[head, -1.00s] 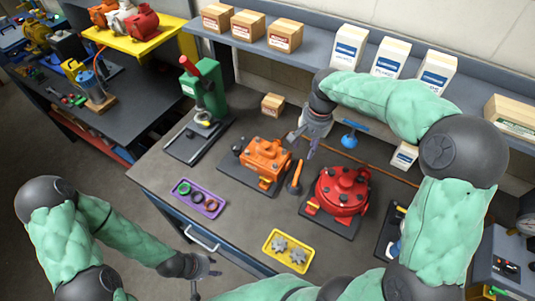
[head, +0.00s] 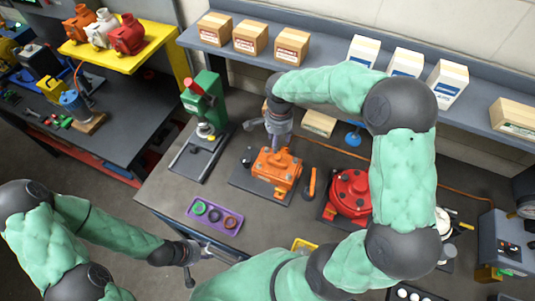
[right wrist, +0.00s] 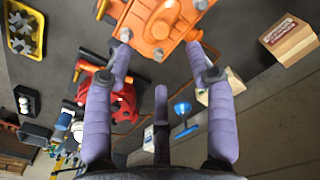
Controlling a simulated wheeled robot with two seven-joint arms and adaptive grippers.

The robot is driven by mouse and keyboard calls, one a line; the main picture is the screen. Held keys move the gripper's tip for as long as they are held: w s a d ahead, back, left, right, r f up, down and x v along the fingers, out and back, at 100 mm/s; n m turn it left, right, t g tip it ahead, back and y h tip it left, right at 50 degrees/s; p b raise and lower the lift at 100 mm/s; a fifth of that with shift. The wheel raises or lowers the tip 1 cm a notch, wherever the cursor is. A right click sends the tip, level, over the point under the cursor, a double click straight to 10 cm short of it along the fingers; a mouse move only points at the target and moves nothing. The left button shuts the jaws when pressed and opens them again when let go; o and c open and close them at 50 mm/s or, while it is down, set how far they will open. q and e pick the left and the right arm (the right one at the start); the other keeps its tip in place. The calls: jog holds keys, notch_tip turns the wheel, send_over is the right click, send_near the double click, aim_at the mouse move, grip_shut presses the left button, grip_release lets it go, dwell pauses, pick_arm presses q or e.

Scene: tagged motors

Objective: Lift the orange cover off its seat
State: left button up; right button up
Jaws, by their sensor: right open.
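The orange cover (head: 277,165), with bolts on top, is on the orange motor housing on a dark plate (head: 246,181) on the bench. In the right wrist view the cover (right wrist: 158,22) fills the top middle. My right gripper (head: 277,138) is just behind and above it. In its own view the right gripper (right wrist: 160,48) is open, with two purple fingers spread at the cover's near edge and a third between them lower down. I cannot tell whether they touch it. The seat under the cover is hidden. My left gripper (head: 190,264) is open and empty at the bench's front edge.
A red motor (head: 350,193) stands right of the orange one, with an orange-handled tool (head: 311,182) between. A purple tray (head: 215,216) with rings lies in front. A green press (head: 206,100) stands at left; boxes (head: 292,45) line the shelf behind.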

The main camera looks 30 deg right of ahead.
send_over(278, 156)
jog(key=f, duration=0.4)
jog(key=shift+s+a+f, duration=0.15)
jog(key=shift+s+f, duration=0.1)
jog(key=shift+f, duration=0.1)
jog(key=shift+w+f, duration=0.15)
jog(key=shift+f, duration=0.3)
notch_tip(278, 156, down, 5)
jog(key=shift+w+r+p, duration=0.1)
jog(key=shift+p, duration=0.25)
grip_shut()
jog(key=shift+w, duration=0.1)
